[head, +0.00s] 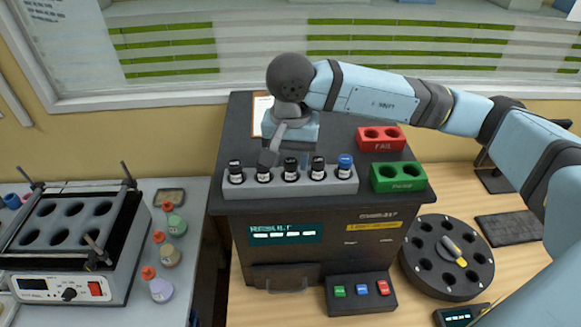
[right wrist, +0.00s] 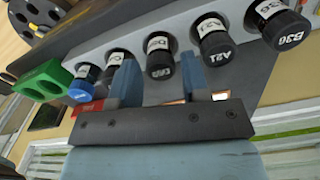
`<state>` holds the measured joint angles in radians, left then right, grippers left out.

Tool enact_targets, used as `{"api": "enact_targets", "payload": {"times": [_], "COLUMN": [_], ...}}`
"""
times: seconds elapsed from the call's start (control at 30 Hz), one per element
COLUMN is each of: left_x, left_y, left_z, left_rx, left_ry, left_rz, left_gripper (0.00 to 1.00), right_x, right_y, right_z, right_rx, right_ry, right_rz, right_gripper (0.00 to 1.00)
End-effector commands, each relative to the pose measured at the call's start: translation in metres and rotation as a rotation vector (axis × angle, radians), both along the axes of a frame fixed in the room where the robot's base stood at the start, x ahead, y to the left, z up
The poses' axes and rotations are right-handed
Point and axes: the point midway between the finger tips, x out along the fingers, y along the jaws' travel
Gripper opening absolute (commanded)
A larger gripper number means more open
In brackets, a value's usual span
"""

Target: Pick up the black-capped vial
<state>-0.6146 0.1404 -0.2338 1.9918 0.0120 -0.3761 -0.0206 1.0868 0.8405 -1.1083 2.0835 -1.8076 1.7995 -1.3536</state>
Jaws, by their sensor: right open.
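Several black-capped vials with white labels stand upright in a light grey rack (head: 290,188) on top of the dark analyser. The middle black-capped vial (head: 290,168) also shows in the right wrist view (right wrist: 160,62), its cap between my finger lines. A blue-capped vial (head: 345,168) stands at the rack's right end and at the left in the wrist view (right wrist: 82,86). My right gripper (head: 287,157) is open and empty, its fingers reaching toward the middle of the row. I cannot tell whether the fingers touch any vial. My left gripper is not in view.
A red FAIL block (head: 381,138) and a green PASS block (head: 399,178) sit right of the rack. A black round carousel (head: 447,290) and a button box (head: 360,305) stand in front. A heater block (head: 70,250) and coloured bottles (head: 170,256) occupy the left bench.

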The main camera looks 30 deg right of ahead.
Motion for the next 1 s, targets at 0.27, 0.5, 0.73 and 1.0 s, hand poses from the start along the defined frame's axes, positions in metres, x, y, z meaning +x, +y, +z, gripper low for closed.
{"api": "enact_targets", "payload": {"times": [0.27,0.5,0.73,1.0], "left_x": [0.001,0.001,0.000,0.000], "left_y": [0.001,0.002,0.001,0.000], "left_z": [0.004,0.004,0.003,0.000], "left_rx": [0.000,0.001,0.001,-0.001], "left_ry": [-0.004,-0.002,-0.001,0.000], "left_rz": [0.005,0.005,0.005,0.003], "left_gripper": [0.43,0.43,0.43,0.43], "right_x": [0.000,0.000,0.000,0.001], "right_y": [0.000,0.000,0.000,0.000], "right_z": [-0.015,-0.015,-0.015,-0.004], "right_rx": [0.000,0.001,0.001,0.001], "right_ry": [0.000,-0.001,-0.001,-0.005], "right_rz": [0.000,0.000,0.000,-0.001], "right_gripper": [0.43,0.13,0.06,0.06]}}
